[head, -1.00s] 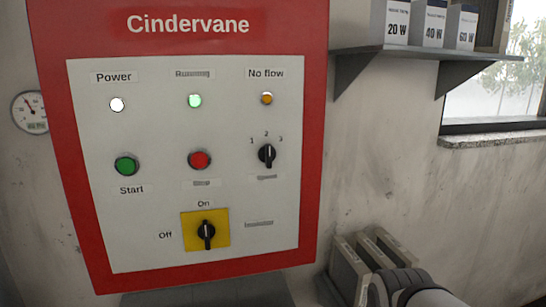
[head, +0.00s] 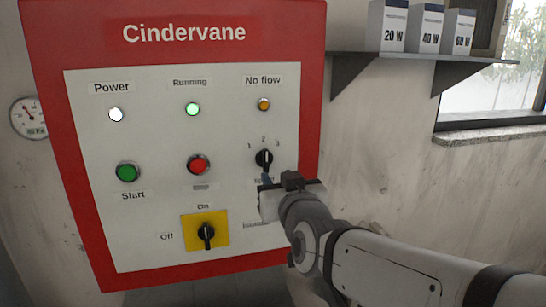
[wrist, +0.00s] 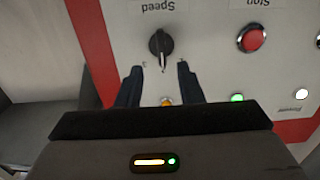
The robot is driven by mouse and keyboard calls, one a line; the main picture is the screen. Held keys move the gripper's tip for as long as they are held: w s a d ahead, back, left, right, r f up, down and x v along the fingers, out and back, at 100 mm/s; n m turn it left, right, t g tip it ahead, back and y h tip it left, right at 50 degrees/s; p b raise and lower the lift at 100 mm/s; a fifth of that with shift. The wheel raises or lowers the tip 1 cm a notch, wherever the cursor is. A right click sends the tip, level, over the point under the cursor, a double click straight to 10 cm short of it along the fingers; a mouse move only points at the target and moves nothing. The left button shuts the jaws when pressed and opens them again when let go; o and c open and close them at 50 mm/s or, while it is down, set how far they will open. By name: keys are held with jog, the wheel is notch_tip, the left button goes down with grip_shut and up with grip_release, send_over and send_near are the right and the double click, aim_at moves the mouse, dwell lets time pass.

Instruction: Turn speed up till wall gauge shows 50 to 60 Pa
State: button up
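The black speed knob (head: 264,159) is on the right of the Cindervane panel, its pointer up at about 2. In the wrist view, which is upside down, the knob (wrist: 160,43) lies just beyond my fingertips, roughly centred between them. My gripper (head: 266,180) is open in front of the panel, close to the knob; its two dark fingers (wrist: 158,73) are apart with nothing between them. It covers part of the speed label in the head view. The round wall gauge (head: 29,117) hangs left of the panel; its needle leans up-left, its figures too small to read.
The panel also has a green Start button (head: 127,172), a red stop button (head: 198,164) and a yellow-backed On/Off switch (head: 205,234) turned to On. Power (head: 116,114) and Running (head: 193,109) lamps are lit. A shelf (head: 400,58) with boxes is at upper right.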

aim_at(267, 160)
jog(key=shift+r+p+x, duration=0.15)
jog(key=shift+p+x, duration=0.35)
jog(key=shift+x, duration=1.45)
jog(key=shift+r+p+x, duration=0.2)
jog(key=shift+p+x, duration=0.3)
jog(key=shift+x, duration=1.45)
